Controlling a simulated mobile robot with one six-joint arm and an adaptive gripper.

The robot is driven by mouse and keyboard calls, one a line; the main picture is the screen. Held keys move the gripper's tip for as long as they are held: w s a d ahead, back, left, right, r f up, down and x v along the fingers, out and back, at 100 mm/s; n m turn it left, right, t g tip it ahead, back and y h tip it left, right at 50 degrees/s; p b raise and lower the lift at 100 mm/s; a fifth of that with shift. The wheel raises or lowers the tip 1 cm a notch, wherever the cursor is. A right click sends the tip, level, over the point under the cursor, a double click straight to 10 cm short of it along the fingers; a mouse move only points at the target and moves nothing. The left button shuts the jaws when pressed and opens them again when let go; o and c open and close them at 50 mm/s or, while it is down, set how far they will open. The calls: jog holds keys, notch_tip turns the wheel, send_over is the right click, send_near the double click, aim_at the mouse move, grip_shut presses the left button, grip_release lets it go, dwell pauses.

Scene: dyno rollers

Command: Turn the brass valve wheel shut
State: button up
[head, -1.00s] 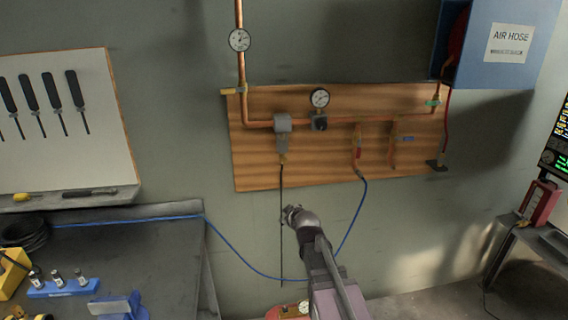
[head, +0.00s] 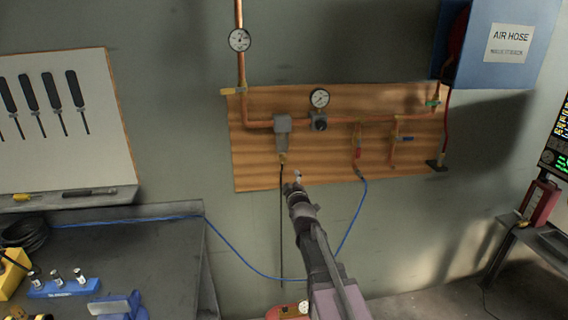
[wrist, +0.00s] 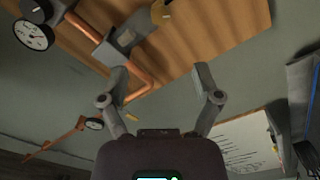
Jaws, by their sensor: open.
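A small brass-coloured part (head: 283,158) sits under the grey filter body (head: 283,125) on the wooden board. My gripper (head: 297,178) is near the board's lower edge, just below and right of the brass part. In the wrist view my gripper (wrist: 160,76) has its fingers spread, with nothing between them.
Copper pipe (head: 365,119) runs along the board (head: 260,178), with a gauge (head: 320,98) and two hanging branches. A black line hangs below the filter, left of my arm. A blue hose (head: 358,215) droops behind my arm. A bench (head: 150,255) stands at left.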

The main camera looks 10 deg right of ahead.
aim_at(284, 161)
jog(key=shift+w, duration=0.15)
jog(key=w, duration=1.3)
jog(key=shift+w, duration=0.25)
grip_shut()
